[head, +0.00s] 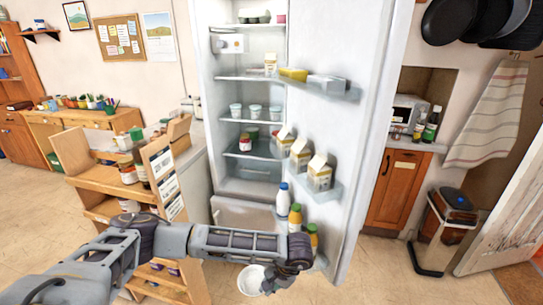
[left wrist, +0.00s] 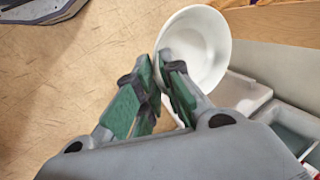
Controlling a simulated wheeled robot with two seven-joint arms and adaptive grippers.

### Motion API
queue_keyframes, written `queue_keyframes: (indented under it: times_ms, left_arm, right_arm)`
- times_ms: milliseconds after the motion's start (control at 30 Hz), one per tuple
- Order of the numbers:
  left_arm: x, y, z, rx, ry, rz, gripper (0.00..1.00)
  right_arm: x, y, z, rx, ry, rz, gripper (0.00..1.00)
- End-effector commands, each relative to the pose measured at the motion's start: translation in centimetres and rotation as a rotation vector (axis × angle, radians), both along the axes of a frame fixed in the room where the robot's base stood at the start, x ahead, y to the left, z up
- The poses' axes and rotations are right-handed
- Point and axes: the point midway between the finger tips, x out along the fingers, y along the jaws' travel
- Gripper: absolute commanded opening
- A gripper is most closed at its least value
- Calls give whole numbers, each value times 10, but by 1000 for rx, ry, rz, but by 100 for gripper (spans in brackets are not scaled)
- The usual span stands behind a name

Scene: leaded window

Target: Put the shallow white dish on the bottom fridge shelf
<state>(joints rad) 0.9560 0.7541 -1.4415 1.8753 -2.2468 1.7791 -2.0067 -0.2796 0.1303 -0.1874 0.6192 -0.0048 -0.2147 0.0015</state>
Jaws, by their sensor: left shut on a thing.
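The shallow white dish (head: 250,280) is low in front of the fridge in the head view, at the lower middle. It also shows in the left wrist view (left wrist: 200,42), round and empty, its inside facing the camera. My left gripper (left wrist: 162,68) is shut on the dish's near rim; in the head view the gripper (head: 272,282) is partly hidden by my wrist. The fridge (head: 214,130) stands open. Its bottom shelf (head: 262,153), above a clear drawer, bears a jar (head: 245,142) at the left front. My right gripper is not in view.
The open fridge door (head: 370,120) stands on the right, its racks holding cartons (head: 319,173) and bottles (head: 295,217). A wooden shelf unit (head: 75,155) with jars stands left of the fridge. Tubs (head: 254,111) stand on the shelf above. Open floor lies in front.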

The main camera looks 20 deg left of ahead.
Motion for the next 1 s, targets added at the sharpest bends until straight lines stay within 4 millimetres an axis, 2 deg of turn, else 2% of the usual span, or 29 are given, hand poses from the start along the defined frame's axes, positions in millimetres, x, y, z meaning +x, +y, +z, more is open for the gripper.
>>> queue_keyframes:
  times_ms: [167,400,700,1000]
  left_arm:
    - [1,-8,-6,-2,2,48,0]
    - [24,-2,2,-2,1,157,0]
    - [61,23,17,0,1,308,0]
    - [90,50,31,1,2,430,0]
  right_arm:
    - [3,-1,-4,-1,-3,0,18]
    - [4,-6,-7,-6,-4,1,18]
    - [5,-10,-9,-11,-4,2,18]
    - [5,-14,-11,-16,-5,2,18]
